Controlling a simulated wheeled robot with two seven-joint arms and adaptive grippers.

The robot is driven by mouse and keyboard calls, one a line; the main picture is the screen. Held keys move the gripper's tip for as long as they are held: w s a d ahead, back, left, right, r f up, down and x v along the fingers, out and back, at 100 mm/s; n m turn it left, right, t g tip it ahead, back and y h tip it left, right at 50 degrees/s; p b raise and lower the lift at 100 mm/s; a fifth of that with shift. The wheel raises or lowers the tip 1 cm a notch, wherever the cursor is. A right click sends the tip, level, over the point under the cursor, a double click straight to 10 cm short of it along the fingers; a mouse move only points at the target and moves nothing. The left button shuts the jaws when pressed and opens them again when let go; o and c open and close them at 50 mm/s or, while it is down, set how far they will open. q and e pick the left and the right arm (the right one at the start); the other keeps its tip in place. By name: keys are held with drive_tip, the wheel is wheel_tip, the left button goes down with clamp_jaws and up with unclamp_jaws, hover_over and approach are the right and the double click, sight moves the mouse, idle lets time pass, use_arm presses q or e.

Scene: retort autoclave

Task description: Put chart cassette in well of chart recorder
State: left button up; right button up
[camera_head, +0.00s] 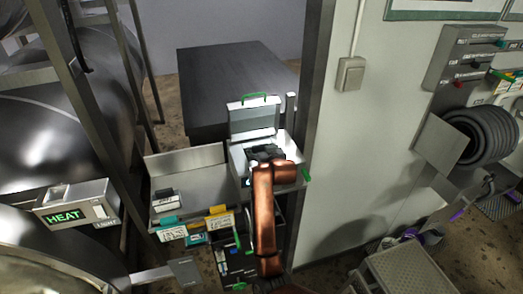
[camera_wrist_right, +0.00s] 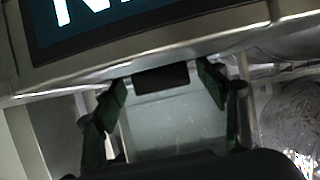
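The chart recorder (camera_head: 255,120) appears to be the pale box with a raised lid and a green handle, at the middle of the head view. My right gripper (camera_head: 267,152) is over its open interior, which the gripper and my copper-coloured arm partly hide. In the right wrist view my right gripper (camera_wrist_right: 165,90) has its two dark green fingers spread apart. A small black block (camera_wrist_right: 160,78) shows between the fingertips, with gaps on both sides; I cannot tell what it is. A small dark-topped case with a white label (camera_head: 166,200), possibly a chart cassette, lies on the shelf to the left. My left gripper is not in view.
Teal and yellow tagged items (camera_head: 218,221) hang along the front of the metal shelf (camera_head: 188,165). A dark table (camera_head: 235,85) stands behind. A wall with a switch (camera_head: 350,74) bounds the right.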

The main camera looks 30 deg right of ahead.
drive_tip(key=shift+r, duration=0.2)
drive_tip(key=b+v, duration=0.1)
drive_tip(key=v, duration=1.1)
drive_tip(key=shift+b, duration=0.3)
drive_tip(key=shift+f, duration=0.1)
idle(0.6)
